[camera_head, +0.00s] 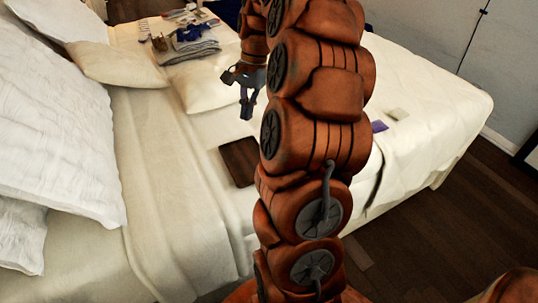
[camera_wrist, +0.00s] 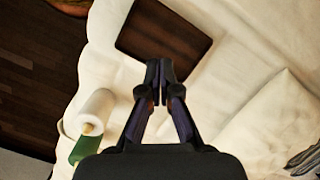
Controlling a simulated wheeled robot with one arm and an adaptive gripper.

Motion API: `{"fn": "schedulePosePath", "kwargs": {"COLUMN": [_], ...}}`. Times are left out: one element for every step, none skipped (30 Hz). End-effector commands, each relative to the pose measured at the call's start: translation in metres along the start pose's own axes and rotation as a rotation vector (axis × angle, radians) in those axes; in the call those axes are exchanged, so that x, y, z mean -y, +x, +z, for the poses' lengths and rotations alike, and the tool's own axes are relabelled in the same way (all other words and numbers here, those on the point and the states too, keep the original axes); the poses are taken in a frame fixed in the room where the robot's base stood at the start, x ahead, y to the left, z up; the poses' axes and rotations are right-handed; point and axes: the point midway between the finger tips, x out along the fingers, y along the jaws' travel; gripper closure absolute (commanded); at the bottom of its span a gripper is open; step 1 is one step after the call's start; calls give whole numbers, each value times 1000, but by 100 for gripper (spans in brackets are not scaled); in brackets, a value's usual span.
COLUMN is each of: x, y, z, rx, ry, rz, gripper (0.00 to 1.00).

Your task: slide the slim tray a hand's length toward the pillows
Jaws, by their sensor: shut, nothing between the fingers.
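The slim tray is a flat, dark brown rectangle (camera_head: 239,162) lying on the cream bed cover, left of my arm in the head view. It also shows at the top of the wrist view (camera_wrist: 168,38). Its right part in the head view is close to my arm. My gripper (camera_head: 247,114) points down on the far side of the tray. In the wrist view its fingertips (camera_wrist: 159,66) are together and empty, overlapping the tray's near edge; I cannot tell whether they touch it. The white pillows (camera_head: 55,110) lie at the left of the head view.
A cream cushion (camera_head: 207,85) lies near my gripper. Folded grey cloth (camera_head: 188,50) and a blue item (camera_head: 193,33) lie at the back. A white roll (camera_wrist: 97,108) with green beside it stands out in the wrist view. The cover between tray and pillows is clear.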

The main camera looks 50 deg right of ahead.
Motion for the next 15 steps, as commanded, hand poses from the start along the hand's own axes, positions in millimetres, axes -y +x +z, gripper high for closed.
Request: {"fn": "schedulePosePath", "kwargs": {"x": [-6, -9, -13, -17, -21, -27, -31, -35, -40, -43, -46, -49, -51, -52, -54], "y": [17, 20, 24, 27, 31, 34, 36, 38, 41, 44, 45, 46, 46, 46, 47], "z": [-28, -42, -60, -72, -83, -97, -106, -115, -125, -130, -135, -141, -144, -147, -149], "rx": [3, 4, 2, 2, 4, 4, 4, 4, 6, 8, 9, 8, 7, 7, 6], "ry": [77, 121, 178, 218, 256, 304, 335, 366, 400, 422, 441, 461, 473, 483, 492], "rz": [-11, -17, -27, -33, -37, -44, -49, -53, -56, -57, -58, -60, -62, -64, -65], "gripper": [100, 100, 100, 100, 100, 100, 100, 100, 100, 100, 100, 100, 100, 100, 100]}}
